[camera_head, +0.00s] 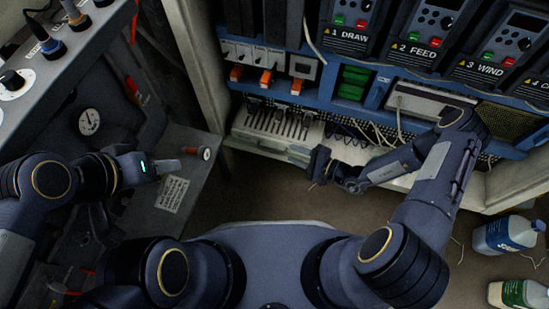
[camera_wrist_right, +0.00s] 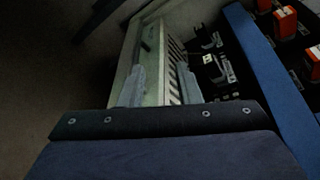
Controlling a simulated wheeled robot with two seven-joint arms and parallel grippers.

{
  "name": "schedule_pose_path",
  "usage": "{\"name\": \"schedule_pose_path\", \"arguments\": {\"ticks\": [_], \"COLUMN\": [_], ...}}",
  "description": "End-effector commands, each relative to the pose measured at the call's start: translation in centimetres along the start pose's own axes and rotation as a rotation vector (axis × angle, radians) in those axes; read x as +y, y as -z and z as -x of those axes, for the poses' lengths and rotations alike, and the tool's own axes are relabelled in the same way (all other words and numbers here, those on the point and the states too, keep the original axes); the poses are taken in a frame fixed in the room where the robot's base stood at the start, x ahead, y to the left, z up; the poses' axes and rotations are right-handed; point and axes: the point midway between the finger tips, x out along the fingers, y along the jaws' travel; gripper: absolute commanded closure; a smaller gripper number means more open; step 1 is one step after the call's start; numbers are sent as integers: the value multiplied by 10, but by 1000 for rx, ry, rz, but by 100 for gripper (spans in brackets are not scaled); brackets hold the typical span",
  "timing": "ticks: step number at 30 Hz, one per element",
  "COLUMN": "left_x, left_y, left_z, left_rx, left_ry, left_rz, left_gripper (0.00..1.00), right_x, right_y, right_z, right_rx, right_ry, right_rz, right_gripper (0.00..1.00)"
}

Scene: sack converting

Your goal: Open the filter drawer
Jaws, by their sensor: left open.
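The pale, slotted filter drawer (camera_head: 276,122) sits low in the cabinet, below the orange-handled switches. It looks shut or nearly so; I cannot tell exactly. The right wrist view shows its pale front edge and slots (camera_wrist_right: 172,55). My right gripper (camera_head: 312,168) is in front of the drawer's right end, pointing toward it. In the right wrist view its two fingers (camera_wrist_right: 160,85) stand apart, with part of the drawer front showing beyond and between them; contact cannot be told. My left gripper (camera_head: 180,165) is open and empty at the left, away from the drawer.
A grey side panel with a gauge (camera_head: 89,121) and a label (camera_head: 172,194) stands near my left gripper. A cabinet post (camera_head: 200,65) is left of the drawer. Loose wires (camera_head: 375,135) hang right of it. Two bottles (camera_head: 507,234) stand at the right. The floor before the drawer is clear.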

Motion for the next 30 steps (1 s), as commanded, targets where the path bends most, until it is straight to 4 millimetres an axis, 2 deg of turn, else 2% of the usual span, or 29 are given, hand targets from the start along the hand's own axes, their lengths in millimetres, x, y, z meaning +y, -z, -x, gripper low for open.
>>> {"name": "schedule_pose_path", "arguments": {"ticks": [1, 3, 6, 21, 30], "left_x": [-6, -7, -8, -18, -19], "left_y": [-6, -8, -9, -20, -20], "left_z": [-12, -15, -17, -40, -41], "left_rx": [0, 0, 0, 1, 0], "left_ry": [0, 0, 0, 0, 0], "left_rz": [0, 0, 0, 0, 0], "left_gripper": [59, 59, 59, 59, 59], "right_x": [26, 40, 48, 47, 45], "right_y": [8, 12, 14, 17, 16], "right_z": [-8, -12, -18, -85, -92], "right_rx": [19, 42, 55, 54, 55], "right_ry": [9, 16, 20, 18, 18], "right_rz": [-31, -51, -62, -61, -62], "right_gripper": [69, 69, 69, 69, 69]}}
